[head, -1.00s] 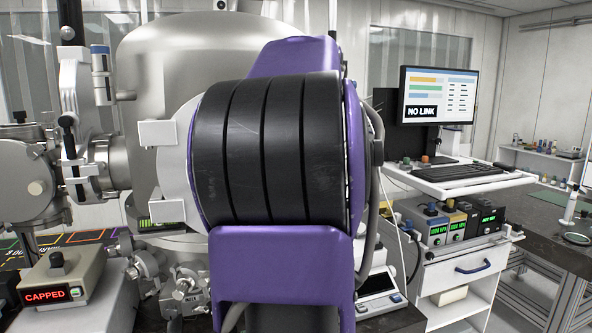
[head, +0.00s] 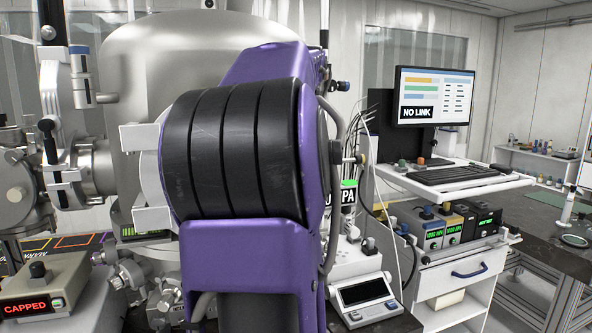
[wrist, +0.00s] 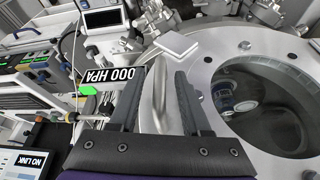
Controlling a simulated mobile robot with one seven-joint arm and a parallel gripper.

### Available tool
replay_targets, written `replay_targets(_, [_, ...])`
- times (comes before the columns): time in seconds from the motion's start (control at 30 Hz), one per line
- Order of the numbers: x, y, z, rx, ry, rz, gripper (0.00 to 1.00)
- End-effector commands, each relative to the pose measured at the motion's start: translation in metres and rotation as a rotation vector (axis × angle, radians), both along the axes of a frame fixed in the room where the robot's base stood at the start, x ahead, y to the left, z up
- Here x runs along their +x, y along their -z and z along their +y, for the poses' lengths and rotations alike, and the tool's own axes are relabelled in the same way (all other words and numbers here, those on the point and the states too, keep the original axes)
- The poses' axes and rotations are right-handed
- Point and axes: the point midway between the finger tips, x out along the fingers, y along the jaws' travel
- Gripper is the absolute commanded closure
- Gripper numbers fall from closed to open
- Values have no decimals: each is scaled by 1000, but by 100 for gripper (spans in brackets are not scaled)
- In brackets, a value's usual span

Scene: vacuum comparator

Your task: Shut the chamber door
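The steel vacuum chamber (head: 150,60) stands behind my purple and black arm, which hides much of its front in the head view. In the wrist view, a round bolted metal face (wrist: 222,75), apparently the chamber door, has a large round window or opening with objects visible inside. Whether it is ajar cannot be told. A pale upright bar handle (wrist: 160,88) stands beside its left edge. My gripper (wrist: 156,76) is open, with its two dark fingers on either side of the handle. No clear contact shows. My gripper is hidden in the head view.
A white hinge or latch block (wrist: 174,46) sits above the handle. A box reading CAPPED (head: 38,295) is at lower left. A small display unit (head: 367,295) stands right of my arm. A cart (head: 460,275) with a monitor (head: 435,97) stands farther right.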

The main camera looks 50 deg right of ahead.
Motion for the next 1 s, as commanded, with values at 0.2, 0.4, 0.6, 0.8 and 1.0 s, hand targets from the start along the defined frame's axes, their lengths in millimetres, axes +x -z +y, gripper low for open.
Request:
replay_targets(0.2, [0,-1,0,-2,-1,0,53])
replay_targets(0.4, [-5,-18,4,-5,-1,-2,53])
replay_targets(0.6, [-18,-60,16,-6,1,-4,53])
replay_targets(0.8, [-30,-103,28,-5,1,-2,53])
replay_targets(1.0, [-40,-135,37,-5,2,1,53])
